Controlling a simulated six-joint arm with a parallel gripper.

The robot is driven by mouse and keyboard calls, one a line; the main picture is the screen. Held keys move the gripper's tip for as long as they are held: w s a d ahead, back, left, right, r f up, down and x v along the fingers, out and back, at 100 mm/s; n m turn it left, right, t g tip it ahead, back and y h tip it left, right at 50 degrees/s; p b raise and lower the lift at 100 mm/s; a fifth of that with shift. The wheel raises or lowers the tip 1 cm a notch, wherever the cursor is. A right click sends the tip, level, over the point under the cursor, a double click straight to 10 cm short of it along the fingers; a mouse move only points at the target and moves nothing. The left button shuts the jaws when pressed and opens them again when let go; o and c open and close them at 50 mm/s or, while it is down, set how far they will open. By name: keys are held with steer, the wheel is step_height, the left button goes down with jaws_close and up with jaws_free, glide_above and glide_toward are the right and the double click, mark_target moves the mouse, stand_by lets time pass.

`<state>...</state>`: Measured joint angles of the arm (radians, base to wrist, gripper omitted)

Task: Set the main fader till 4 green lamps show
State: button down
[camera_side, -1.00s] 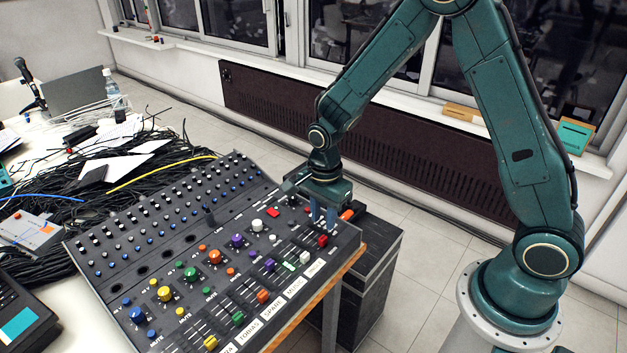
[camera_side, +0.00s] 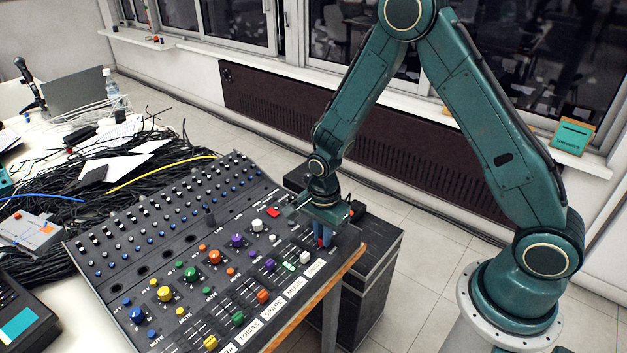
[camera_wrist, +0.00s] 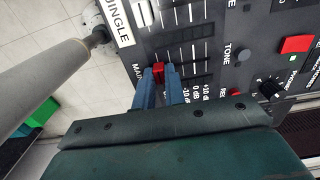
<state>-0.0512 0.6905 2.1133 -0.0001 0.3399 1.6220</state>
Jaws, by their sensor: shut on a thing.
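The main fader's red cap (camera_side: 321,242) is at the right end of the fader row on the mixing desk (camera_side: 170,235). My gripper (camera_side: 323,238) reaches down to it with its blue fingers, one on each side, and is shut on it. In the wrist view the red cap (camera_wrist: 158,70) shows between the tips of the two fingers, beside the printed word MAIN and a dB scale.
A white fader cap (camera_side: 305,257) stands close to the left of the red one. A red square button (camera_side: 273,212) and several knobs lie behind. A dark cabinet (camera_side: 372,270) stands right of the desk. Cables (camera_side: 130,170) cover the table at left.

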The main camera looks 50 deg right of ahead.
mark_target(311, 237)
steer(key=shift+w+r, duration=0.1)
steer(key=shift+w, duration=1.8)
steer(key=c, duration=1.4)
jaws_free()
steer(key=shift+s+r, duration=0.1)
step_height(311, 237, up, 14)
steer(key=shift+f, duration=0.2)
